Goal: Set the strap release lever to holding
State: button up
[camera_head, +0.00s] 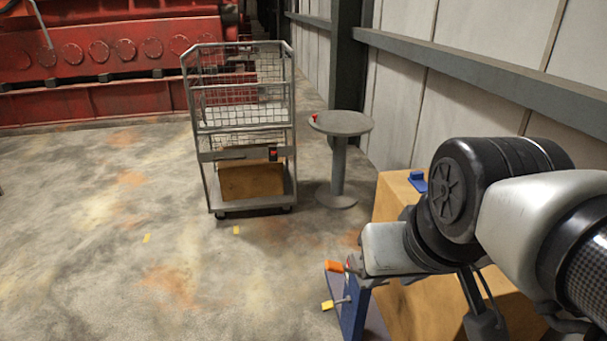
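A dark blue stand (352,308) stands on the floor at the lower middle. It bears one lever with an orange handle (336,266) and, lower down, one with a yellow handle (328,305). Both handles point to the left. No label shows, so I cannot tell which is the strap release lever, or what setting either has. My gripper (362,268) is at the top of the stand, close to the right end of the orange handle. Its fingertips are not clear, and I cannot tell whether it touches the lever.
A wire cage trolley (216,174) with a brown box (251,181) inside stands at the middle. A round grey table (341,123) bears a small red object (315,118). A large wooden crate (391,198) is beside the blue stand, partly behind my arm. Left floor is clear.

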aim_at(329, 305)
jog(key=j, duration=0.55)
jog(key=i+j+z, duration=0.1)
jog(key=j, duration=0.4)
jog(key=i+j, duration=0.15)
jog(key=j, duration=0.2)
jog(key=i+j+z, duration=0.15)
jog(key=j, duration=0.2)
jog(key=i+j, duration=0.2)
jog(key=j, duration=0.15)
jog(key=i+z, duration=0.25)
jog(key=i, duration=0.9)
